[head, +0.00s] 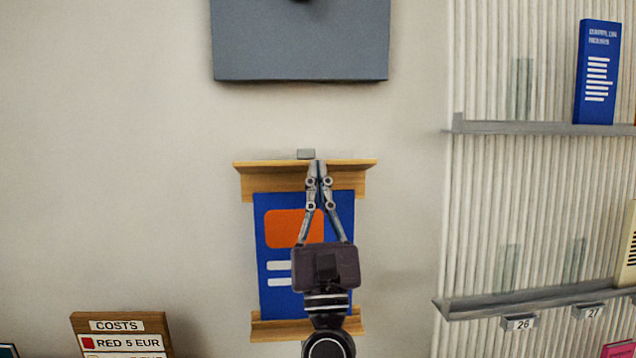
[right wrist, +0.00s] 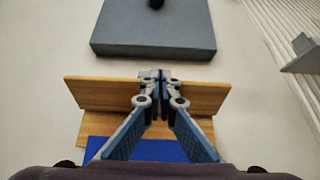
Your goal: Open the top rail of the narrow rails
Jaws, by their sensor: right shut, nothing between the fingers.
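The narrow rails are wooden strips on the wall, above and below a blue poster (head: 270,205) with an orange block and white bars. The top rail (head: 258,175) shows a wider upper board over a shorter lower one; it also shows in the right wrist view (right wrist: 100,93). I cannot tell surely whether it is open. A small grey tab (head: 306,154) sits at its top edge. The bottom rail (head: 285,329) is partly behind my arm. My right gripper (head: 317,166) is shut and empty, its tips in front of the top rail; contact is unclear. My left gripper is not in view.
A grey panel (head: 300,45) is on the wall above. A slatted wall with grey shelves (head: 540,128) and a blue book (head: 597,75) stands at the right. A wooden costs sign (head: 120,321) is at lower left. The wall beside the rails is clear.

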